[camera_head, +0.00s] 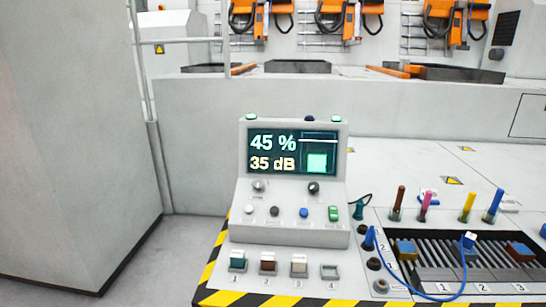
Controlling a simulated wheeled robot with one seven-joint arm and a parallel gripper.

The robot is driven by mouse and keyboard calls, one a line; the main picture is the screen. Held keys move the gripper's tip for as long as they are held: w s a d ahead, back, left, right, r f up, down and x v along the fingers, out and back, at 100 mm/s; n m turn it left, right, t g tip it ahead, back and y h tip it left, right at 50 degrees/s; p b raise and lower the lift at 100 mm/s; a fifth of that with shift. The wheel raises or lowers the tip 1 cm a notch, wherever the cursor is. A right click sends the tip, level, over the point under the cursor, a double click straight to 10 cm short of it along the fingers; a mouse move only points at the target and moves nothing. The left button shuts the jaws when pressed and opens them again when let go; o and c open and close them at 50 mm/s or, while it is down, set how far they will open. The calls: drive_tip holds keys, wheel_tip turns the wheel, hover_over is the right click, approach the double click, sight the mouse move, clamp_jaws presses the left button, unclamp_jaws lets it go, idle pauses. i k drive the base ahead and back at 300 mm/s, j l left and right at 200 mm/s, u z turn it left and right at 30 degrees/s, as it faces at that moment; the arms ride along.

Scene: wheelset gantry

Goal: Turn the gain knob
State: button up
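A grey console (290,228) stands at the front edge of the bench. Its screen (268,151) reads 45 % and 35 dB, with a green bar in a frame at its right. Below the screen are a silver knob (259,186) at left and a black knob (314,188) at right. Their labels are too small to read, so I cannot tell which is the gain knob. A lower row has a white, a black and a blue round control and a green switch (334,213). My gripper is not in view.
Small coloured blocks (237,261) sit in numbered slots before the console, slot 4 looking empty. At right, a blue cable (411,285) loops over a dark slatted tray, with coloured handles behind. A tall grey cabinet (80,140) stands left. The space before the console face looks clear.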

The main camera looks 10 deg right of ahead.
sight(313, 187)
drive_tip(key=i+j+z, duration=1)
drive_tip(key=j, duration=0.35)
